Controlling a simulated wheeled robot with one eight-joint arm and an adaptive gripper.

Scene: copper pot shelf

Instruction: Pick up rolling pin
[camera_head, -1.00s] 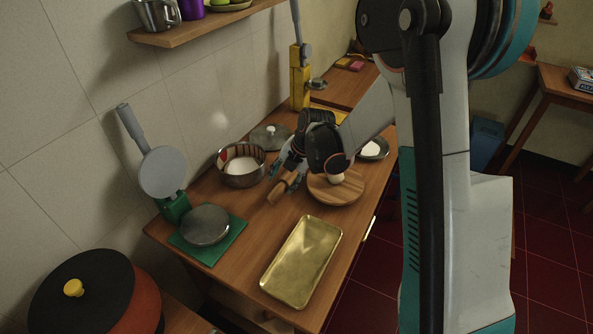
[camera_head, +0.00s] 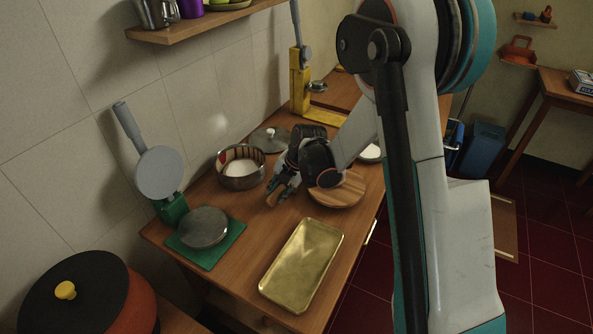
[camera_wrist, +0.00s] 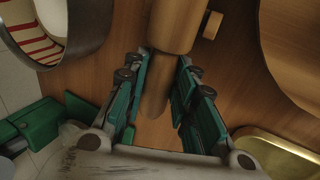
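The wooden rolling pin lies on the wooden table between the metal pot and the round board. In the wrist view its thick body (camera_wrist: 176,24) is at the top and its thinner handle (camera_wrist: 155,88) runs down between my fingers. My gripper (camera_wrist: 163,78) is open, with one green finger on each side of the handle. The left finger is very near the handle; a gap shows on the right. In the head view my gripper (camera_head: 281,189) is low over the table and hides most of the pin; only a small end (camera_head: 271,199) shows.
A metal pot (camera_head: 242,180) stands left of my gripper and a round wooden board (camera_head: 345,192) right. A brass tray (camera_head: 302,268) lies in front. A small wooden knob (camera_wrist: 212,25) is beside the pin.

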